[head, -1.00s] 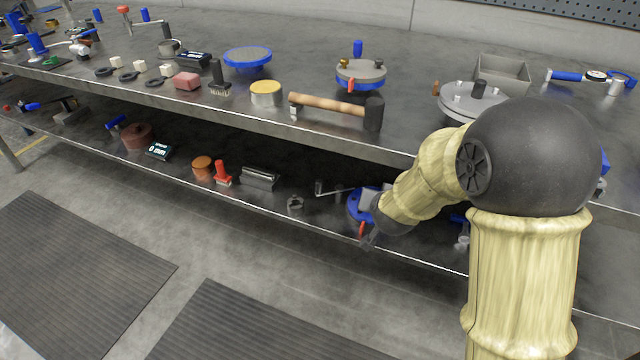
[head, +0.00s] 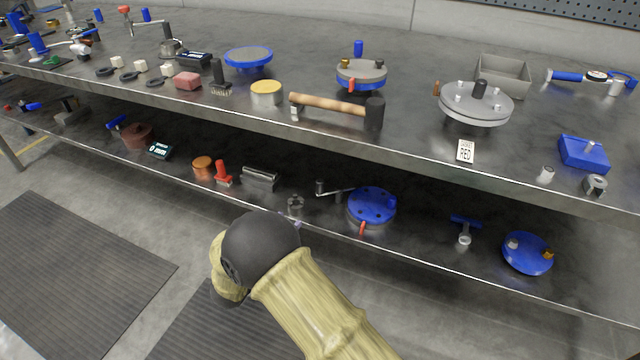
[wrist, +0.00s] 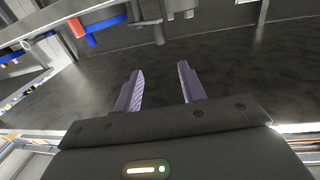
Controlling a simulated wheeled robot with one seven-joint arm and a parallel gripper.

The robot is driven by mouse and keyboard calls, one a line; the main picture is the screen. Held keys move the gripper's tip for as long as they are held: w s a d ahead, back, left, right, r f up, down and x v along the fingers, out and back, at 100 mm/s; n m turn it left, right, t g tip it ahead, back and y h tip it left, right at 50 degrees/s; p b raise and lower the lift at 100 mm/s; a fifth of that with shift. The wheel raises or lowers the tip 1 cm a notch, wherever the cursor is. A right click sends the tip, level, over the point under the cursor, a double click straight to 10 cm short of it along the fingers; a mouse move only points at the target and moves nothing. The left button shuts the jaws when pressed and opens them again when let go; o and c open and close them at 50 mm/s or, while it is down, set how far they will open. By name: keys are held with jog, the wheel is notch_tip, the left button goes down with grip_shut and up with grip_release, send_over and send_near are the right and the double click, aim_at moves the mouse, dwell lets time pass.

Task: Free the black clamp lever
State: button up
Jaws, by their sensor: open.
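I cannot surely tell which part is the black clamp lever. Another is a crank-like part with a dark end (head: 320,187) on the lower shelf, beside a blue disc (head: 371,203) with a red lever (head: 362,229). My gripper (wrist: 162,84) is open and empty in the wrist view, its fingers over a dark shelf surface. A red and blue part (wrist: 90,36) is beyond its left finger. In the head view my arm mostly hides the gripper.
A mallet (head: 335,104) lies on the upper shelf (head: 420,150), whose front edge overhangs the lower shelf. A T-handled part (head: 464,232) and a blue round plate (head: 527,253) stand at lower right. Open floor with dark mats (head: 75,280) is in front.

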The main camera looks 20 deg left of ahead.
aim_at(318, 187)
jog(key=shift+w, duration=0.1)
jog(key=w+d+b, duration=0.1)
jog(key=w, duration=0.4)
jog(key=w+d+b, duration=0.1)
jog(key=w+b, duration=0.1)
jog(key=w, duration=0.3)
jog(key=w+d+b, duration=0.1)
jog(key=w, duration=0.5)
jog(key=shift+d+f+b, duration=0.1)
jog(key=shift+d+b, duration=0.05)
jog(key=shift+b, duration=0.15)
jog(key=shift+w+d, duration=0.1)
jog(key=shift+w, duration=0.45)
grip_shut()
